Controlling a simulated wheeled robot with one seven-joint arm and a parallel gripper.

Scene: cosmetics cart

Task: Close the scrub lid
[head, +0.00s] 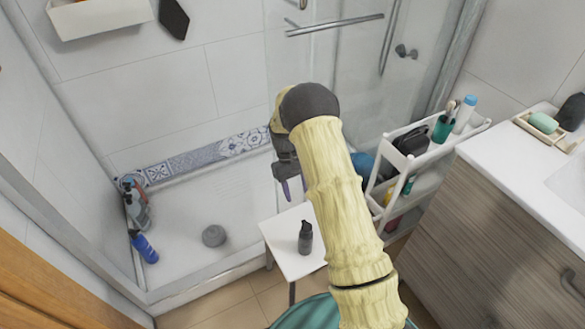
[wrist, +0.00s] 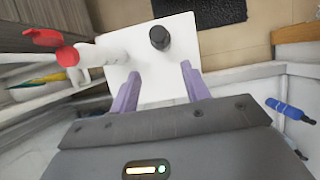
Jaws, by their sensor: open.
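A white container (wrist: 98,52) with a red lid (wrist: 62,48) shows in the wrist view at the left edge of the white stool top (wrist: 150,72). The red lid has a part sticking out to the side and looks open. I take this to be the scrub. It cannot be made out in the head view, where my arm covers part of the stool (head: 285,258). My gripper (wrist: 160,72) is open and empty, its two purple fingers apart over the stool. In the head view my gripper (head: 293,188) is above the stool's back edge.
A dark pump bottle (head: 305,238) stands on the stool, also in the wrist view (wrist: 160,38). A white cart (head: 378,170) with bottles is to the right, beside a wooden vanity (head: 500,225). The shower tray, with a grey round object (head: 213,236), lies left.

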